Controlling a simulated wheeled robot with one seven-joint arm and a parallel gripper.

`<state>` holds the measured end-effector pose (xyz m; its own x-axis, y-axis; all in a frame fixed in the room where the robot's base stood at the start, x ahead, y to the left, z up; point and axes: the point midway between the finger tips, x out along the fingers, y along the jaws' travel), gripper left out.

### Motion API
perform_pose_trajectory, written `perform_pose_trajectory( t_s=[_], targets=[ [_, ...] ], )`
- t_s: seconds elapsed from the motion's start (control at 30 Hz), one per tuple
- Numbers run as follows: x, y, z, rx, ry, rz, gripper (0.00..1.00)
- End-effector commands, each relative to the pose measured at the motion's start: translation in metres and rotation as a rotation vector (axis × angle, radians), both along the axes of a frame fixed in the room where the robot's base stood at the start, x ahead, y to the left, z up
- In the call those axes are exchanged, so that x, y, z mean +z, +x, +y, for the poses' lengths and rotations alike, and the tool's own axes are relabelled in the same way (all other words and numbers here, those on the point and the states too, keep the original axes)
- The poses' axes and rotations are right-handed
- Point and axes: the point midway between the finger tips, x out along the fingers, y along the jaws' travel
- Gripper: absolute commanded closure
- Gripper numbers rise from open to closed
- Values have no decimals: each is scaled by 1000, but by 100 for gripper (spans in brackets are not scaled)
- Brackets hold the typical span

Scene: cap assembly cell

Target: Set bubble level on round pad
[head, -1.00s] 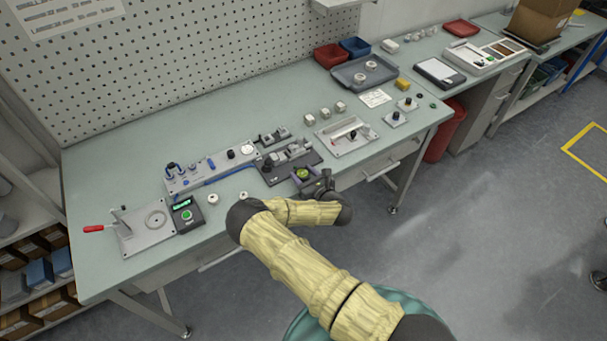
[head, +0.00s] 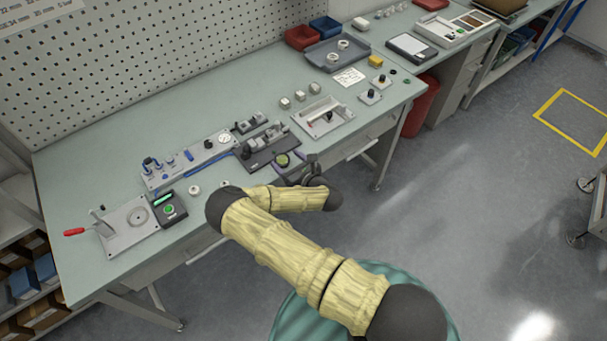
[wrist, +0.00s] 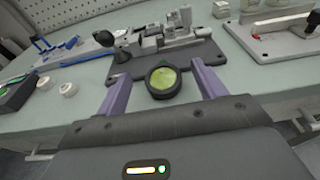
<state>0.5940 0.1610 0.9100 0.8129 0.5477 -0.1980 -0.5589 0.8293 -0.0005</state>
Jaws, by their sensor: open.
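The bubble level is a round yellow-green disc with a dark rim (wrist: 163,80). In the wrist view it sits between my gripper's two purple fingers, with gaps on both sides. My gripper (wrist: 160,84) is open around it. In the head view the level (head: 283,159) shows at the front edge of the dark fixture, by my gripper. A plate with a red-handled lever at the bench's left end bears a round grey disc (head: 138,215), which may be the round pad; I cannot tell for certain. What supports the level from below is hidden.
The dark clamp fixture (wrist: 172,52) stands just beyond my fingers. A grey block with blue knobs (head: 190,160) and a box with a green button (head: 170,208) lie left. A plate with a rod (head: 323,117) lies right. The bench's back left is clear.

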Motion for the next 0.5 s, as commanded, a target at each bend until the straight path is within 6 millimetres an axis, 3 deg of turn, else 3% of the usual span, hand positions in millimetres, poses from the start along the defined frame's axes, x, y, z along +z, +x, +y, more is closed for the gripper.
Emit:
perform_pose_trajectory(
  t_s=[0.5],
  targets=[
    [15,-68,-47,-2,-2,0,30]
  ],
)
